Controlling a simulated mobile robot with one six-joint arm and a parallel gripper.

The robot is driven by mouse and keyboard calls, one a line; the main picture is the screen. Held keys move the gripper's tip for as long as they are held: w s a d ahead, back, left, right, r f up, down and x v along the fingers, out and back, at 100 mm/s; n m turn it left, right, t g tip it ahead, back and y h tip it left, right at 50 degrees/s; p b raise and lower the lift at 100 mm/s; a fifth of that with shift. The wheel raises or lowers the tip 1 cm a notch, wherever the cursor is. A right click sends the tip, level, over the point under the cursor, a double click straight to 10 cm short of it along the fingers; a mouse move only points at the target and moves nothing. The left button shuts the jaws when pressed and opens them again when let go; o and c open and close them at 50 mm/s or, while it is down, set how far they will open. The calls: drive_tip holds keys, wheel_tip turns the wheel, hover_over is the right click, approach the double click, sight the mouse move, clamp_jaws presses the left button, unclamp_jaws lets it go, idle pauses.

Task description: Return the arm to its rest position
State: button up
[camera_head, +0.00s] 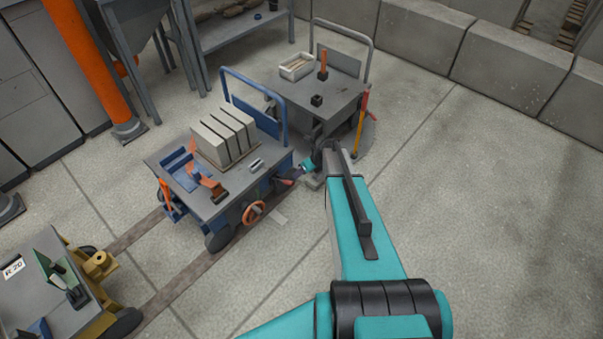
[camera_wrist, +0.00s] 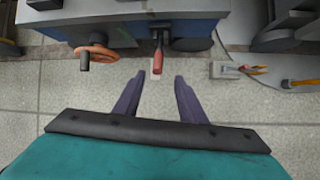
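My gripper (camera_wrist: 157,84) shows in the wrist view with its two dark fingers spread apart and nothing between them. It is open and points at the side of the blue cart. A red-handled part (camera_wrist: 158,60) on the cart's side lies just past the fingertips, apart from them. In the head view my teal arm (camera_head: 365,240) reaches forward from the bottom right, with its far end beside the blue cart. The fingers are too small and partly hidden there to make out.
The blue cart (camera_head: 232,191) carries grey blocks (camera_head: 224,135) and has an orange handwheel (camera_head: 254,212). A grey cart (camera_head: 325,103) stands behind it, with a yellow-and-red tool (camera_head: 360,125) alongside. A yellow cart (camera_head: 95,310) is at lower left. The floor on the right is clear.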

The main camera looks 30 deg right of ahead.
idle(0.5)
drive_tip(key=s+a+f+n+g, duration=0.25)
drive_tip(key=s+a, duration=0.25)
drive_tip(key=a, duration=0.4)
drive_tip(key=s+a+f+n+g, duration=0.1)
drive_tip(key=s+a+f, duration=0.35)
drive_tip(key=a, duration=0.45)
drive_tip(key=s+a+n+g, duration=0.1)
drive_tip(key=s+a+n, duration=0.25)
drive_tip(key=s, duration=0.45)
drive_tip(key=s+a+n+g, duration=0.2)
drive_tip(key=s+a+n, duration=0.1)
drive_tip(key=s+n, duration=0.3)
drive_tip(key=s+d+r+n+g+h, duration=0.1)
drive_tip(key=s+r+n+g, duration=0.1)
drive_tip(key=s+n, duration=0.7)
drive_tip(key=s+d+r+n+g+h, duration=0.1)
drive_tip(key=s+d+n+g+h, duration=0.1)
drive_tip(key=s+n, duration=0.8)
drive_tip(key=shift+r+n, duration=0.4)
drive_tip(key=shift+n, duration=0.2)
drive_tip(key=shift+s, duration=0.1)
